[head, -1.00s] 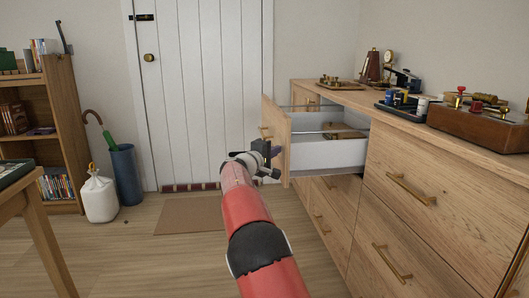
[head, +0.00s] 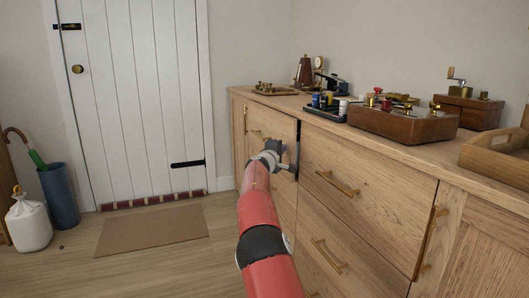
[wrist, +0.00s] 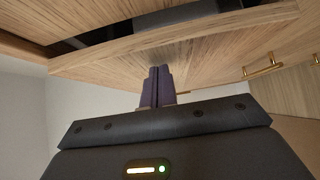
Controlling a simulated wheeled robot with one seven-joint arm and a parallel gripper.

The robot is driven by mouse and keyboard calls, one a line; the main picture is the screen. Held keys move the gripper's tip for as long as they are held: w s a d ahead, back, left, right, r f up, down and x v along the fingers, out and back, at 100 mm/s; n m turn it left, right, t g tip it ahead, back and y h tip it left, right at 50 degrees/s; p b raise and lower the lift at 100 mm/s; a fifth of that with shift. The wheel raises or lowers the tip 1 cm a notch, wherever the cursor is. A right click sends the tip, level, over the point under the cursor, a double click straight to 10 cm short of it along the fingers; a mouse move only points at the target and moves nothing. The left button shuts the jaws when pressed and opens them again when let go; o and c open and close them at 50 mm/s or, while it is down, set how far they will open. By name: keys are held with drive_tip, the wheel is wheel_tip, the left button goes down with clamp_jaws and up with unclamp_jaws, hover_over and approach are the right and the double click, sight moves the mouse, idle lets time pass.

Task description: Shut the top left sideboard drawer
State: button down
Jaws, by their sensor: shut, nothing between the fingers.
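My gripper (head: 290,163) is at the lower right part of the drawer front. Its fingers (wrist: 157,72) are closed together, empty, and appear to touch the wood. The arm partly hides the drawer's lower part.
On the sideboard top stand a wooden box with brass parts (head: 402,122), a tray of small bottles (head: 325,108) and a wooden tray (head: 495,155). A doormat (head: 152,229) lies before the white door (head: 130,100).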

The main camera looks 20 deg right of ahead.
sight(289, 149)
drive_tip(key=shift+d, duration=1.85)
drive_tip(key=shift+s+d, duration=0.1)
